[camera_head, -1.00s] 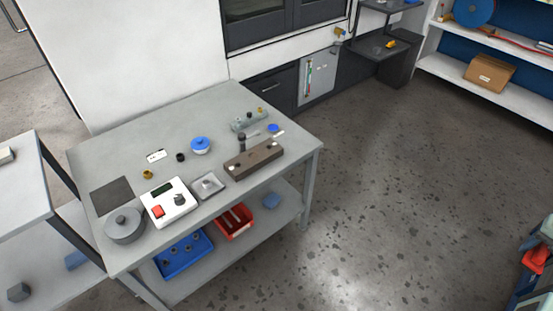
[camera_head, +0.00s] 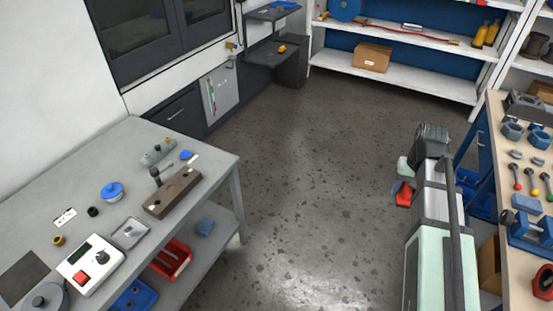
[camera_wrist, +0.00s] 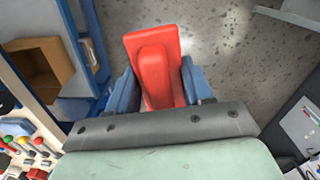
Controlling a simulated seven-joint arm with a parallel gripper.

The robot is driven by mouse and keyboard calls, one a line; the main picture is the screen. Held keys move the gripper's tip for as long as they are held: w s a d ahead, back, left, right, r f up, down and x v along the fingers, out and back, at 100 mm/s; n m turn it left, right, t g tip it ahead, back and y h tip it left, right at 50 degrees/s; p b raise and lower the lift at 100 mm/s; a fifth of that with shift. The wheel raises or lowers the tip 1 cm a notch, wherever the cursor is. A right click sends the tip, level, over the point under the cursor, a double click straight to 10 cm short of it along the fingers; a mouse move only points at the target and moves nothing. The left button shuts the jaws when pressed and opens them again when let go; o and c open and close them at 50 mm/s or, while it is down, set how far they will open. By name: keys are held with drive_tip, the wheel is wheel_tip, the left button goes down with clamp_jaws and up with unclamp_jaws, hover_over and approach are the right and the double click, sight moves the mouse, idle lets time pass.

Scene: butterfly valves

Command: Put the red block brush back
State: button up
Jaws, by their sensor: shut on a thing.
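The red block brush (camera_wrist: 155,60) is held between the two blue-grey fingers of my gripper (camera_wrist: 160,88) in the wrist view. It is a red block with a raised ridge, and its lower end is hidden by my wrist. Bare floor shows behind it. In the head view my gripper (camera_head: 402,172) is at the right, in the air over the floor. The red brush (camera_head: 404,197) shows there as a small red patch, mostly hidden by my arm. Its bristles are not clear in either view.
A grey table (camera_head: 140,140) with small parts stands at the left, with a red bin (camera_head: 172,262) on its lower shelf. A wooden workbench (camera_head: 520,270) with tools is at the right. White shelves (camera_head: 400,75) stand at the back. The middle floor is clear.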

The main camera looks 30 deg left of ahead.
drive_tip(key=s+a+f+n, duration=0.1)
drive_tip(key=s+a+n, duration=0.25)
drive_tip(key=a, duration=1.65)
drive_tip(key=s+a+f+n, duration=0.2)
drive_tip(key=s+a+n, duration=0.15)
drive_tip(key=a, duration=1.65)
drive_tip(key=s+a+f+n, duration=0.1)
drive_tip(key=s+a+n, duration=0.3)
drive_tip(key=a, duration=1.6)
drive_tip(key=n, duration=0.2)
hover_over(209, 164)
drive_tip(key=shift+d+f+n, duration=0.1)
drive_tip(key=shift+f+n, duration=0.6)
drive_tip(key=shift+f, duration=1.95)
drive_tip(key=shift+f+n, duration=0.7)
drive_tip(key=shift+f, duration=1.95)
drive_tip(key=shift+f, duration=0.2)
drive_tip(key=o, duration=1)
drive_tip(key=shift+r, duration=0.15)
wheel_tip(209, 164, up, 12)
